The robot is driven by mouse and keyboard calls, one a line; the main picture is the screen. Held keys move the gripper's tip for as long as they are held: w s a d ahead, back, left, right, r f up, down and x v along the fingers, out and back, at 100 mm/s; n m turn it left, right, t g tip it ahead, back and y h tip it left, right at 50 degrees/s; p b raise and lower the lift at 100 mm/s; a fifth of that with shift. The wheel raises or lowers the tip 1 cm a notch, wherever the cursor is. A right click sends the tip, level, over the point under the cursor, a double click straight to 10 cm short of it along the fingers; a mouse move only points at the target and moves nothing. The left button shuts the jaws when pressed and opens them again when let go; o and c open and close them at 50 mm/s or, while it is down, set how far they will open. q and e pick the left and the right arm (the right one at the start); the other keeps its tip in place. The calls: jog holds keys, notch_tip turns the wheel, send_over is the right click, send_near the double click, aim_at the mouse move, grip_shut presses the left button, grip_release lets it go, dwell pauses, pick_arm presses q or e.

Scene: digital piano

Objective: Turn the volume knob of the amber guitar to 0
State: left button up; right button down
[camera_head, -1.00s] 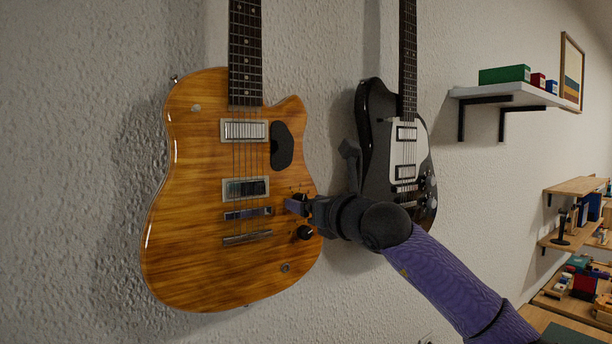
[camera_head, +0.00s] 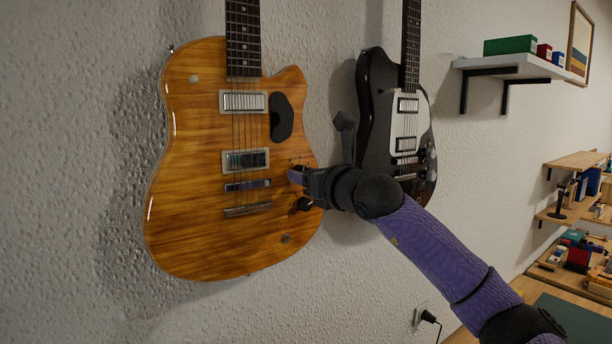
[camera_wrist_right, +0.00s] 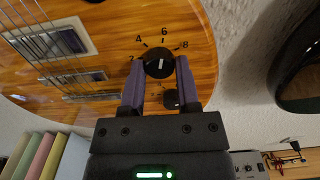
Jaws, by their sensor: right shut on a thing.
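The amber guitar (camera_head: 195,195) hangs on the wall with its neck up. My right gripper (camera_head: 297,176) reaches it from the right at its lower right control area. In the right wrist view, my purple fingers stand on both sides of a black knob (camera_wrist_right: 159,64) and are shut on it. Its white line appears to point near the 6. The marks 4, 6 and 8 show around it; lower marks are partly hidden by a finger. A second dark knob (camera_wrist_right: 172,99) lies beside the right finger and also shows in the head view (camera_head: 304,203). My left gripper is out of view.
A black guitar (camera_head: 375,130) hangs just right of the amber one, near my right wrist. A wall shelf (camera_head: 515,66) with boxes and a workbench (camera_head: 540,290) stand farther right. The wall left of the amber guitar is clear.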

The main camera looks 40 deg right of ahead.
jog(key=shift+n, duration=0.3)
jog(key=shift+r+n+p, duration=0.15)
jog(key=shift+n+p, duration=1.1)
jog(key=shift+n, duration=13.35)
